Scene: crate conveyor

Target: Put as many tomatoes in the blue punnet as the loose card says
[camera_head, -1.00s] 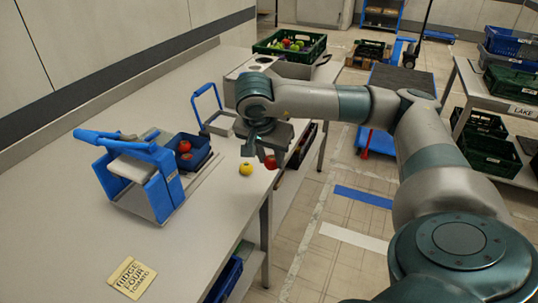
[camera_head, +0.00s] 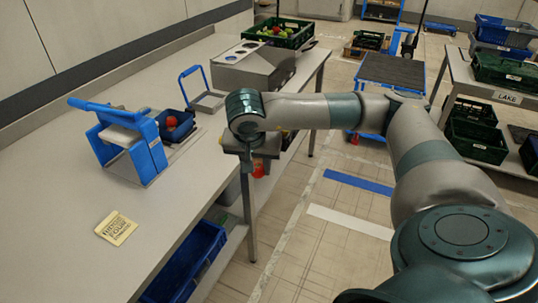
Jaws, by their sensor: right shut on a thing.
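The blue punnet (camera_head: 187,128) stands on the table beside a blue-framed device, with at least one red tomato (camera_head: 171,122) in it. My right gripper (camera_head: 256,163) points down at the table's right edge, to the right of the punnet. It is shut on a red tomato (camera_head: 258,171), mostly covered by the fingers. A small yellow item (camera_head: 221,140) is largely hidden behind my right wrist. The loose card (camera_head: 116,229) lies flat near the front of the table; its word "FOUR" is readable. My left gripper is out of view.
The blue-framed device (camera_head: 149,150) stands left of the punnet. A blue-handled tray (camera_head: 207,103) and a grey box (camera_head: 255,68) stand behind. A green crate of produce (camera_head: 291,41) is at the far end. A blue crate (camera_head: 184,262) sits below the table.

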